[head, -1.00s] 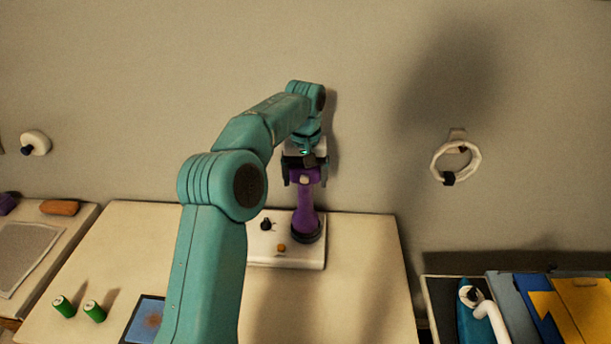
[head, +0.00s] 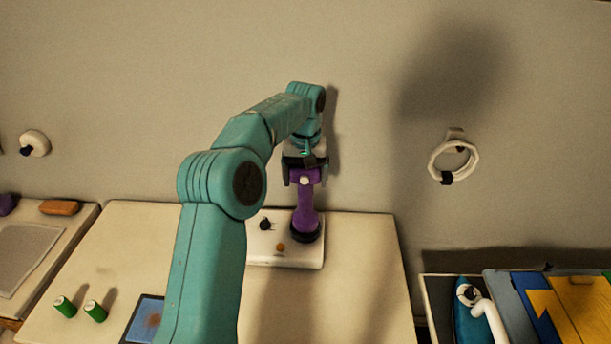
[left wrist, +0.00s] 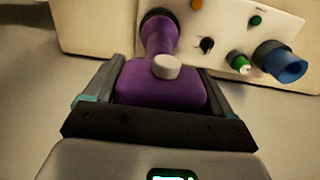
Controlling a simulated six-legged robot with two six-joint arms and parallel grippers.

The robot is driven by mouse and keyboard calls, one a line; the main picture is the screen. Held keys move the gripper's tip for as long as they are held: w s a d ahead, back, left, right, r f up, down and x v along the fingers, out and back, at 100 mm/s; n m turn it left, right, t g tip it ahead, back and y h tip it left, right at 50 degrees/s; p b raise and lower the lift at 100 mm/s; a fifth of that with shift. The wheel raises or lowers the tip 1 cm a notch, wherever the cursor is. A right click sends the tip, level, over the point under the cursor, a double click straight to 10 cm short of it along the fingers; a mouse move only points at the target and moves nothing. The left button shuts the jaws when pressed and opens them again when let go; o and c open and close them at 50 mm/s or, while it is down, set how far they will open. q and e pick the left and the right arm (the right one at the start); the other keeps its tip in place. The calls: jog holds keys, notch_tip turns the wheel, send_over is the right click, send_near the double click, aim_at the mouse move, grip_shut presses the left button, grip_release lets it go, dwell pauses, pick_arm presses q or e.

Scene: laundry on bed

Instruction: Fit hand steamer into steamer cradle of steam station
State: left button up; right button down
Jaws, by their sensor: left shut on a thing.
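The purple hand steamer (head: 306,209) stands upright in the head view, its lower end at the dark round cradle (head: 305,234) on the white steam station (head: 295,258). Whether it is fully seated I cannot tell. My left gripper (head: 305,174) is shut on the steamer's upper part from above. In the left wrist view the steamer (left wrist: 150,80) lies between the fingers of my left gripper (left wrist: 155,95), its pale round button facing up. Its narrow end meets the dark ring on the station (left wrist: 225,25). My right gripper is not in view.
The station holds a dark knob (head: 265,224) and an orange knob (head: 280,247). A bin of folded cloth (head: 540,305) is at right. The table's right side is clear.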

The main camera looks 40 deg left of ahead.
pick_arm(q)
jog(key=shift+f+b, duration=0.95)
jog(key=shift+f, duration=0.7)
jog(key=o, duration=1.9)
jog(key=shift+c, duration=0.2)
notch_tip(320, 180, up, 8)
jog(key=shift+f+p, duration=0.15)
jog(key=shift+p, duration=0.45)
notch_tip(320, 180, up, 7)
jog(key=p, duration=0.3)
jog(key=shift+r, duration=0.8)
jog(key=shift+s+r, duration=0.1)
jog(key=shift+s, duration=0.05)
